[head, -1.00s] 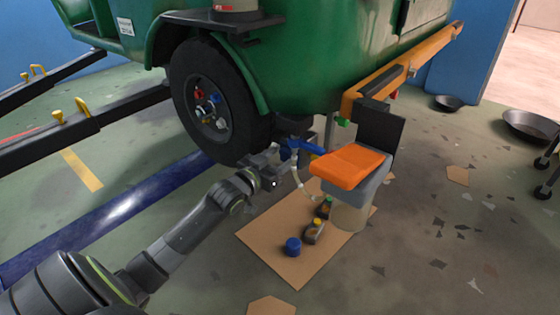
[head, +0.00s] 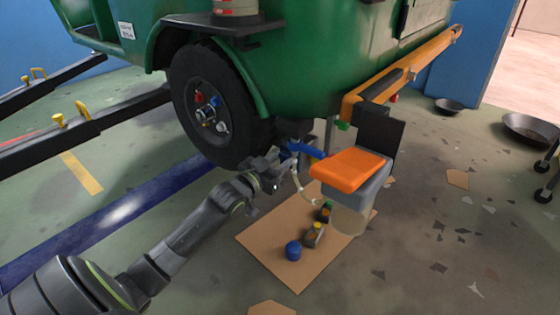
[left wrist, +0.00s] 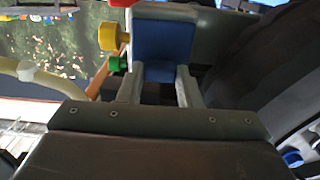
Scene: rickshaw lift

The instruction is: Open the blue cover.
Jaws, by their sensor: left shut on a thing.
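The blue cover (head: 307,149) is a small blue piece under the green vehicle, just right of the tyre. In the left wrist view it shows as a blue block (left wrist: 163,42) straight ahead, at my fingertips. My left gripper (head: 281,157) reaches in from the left beside the tyre. Its two fingers (left wrist: 160,85) are shut on the blue cover. In the head view the fingertips are small and partly lost against the dark underside. My right gripper is in neither view.
The tyre (head: 212,105) stands close above my left wrist. An orange-topped grey box (head: 350,170) is to the right. On the cardboard sheet (head: 275,265) stand a blue cap (head: 293,250) and small bottles (head: 313,235). A pale hose (head: 298,182) hangs near the gripper.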

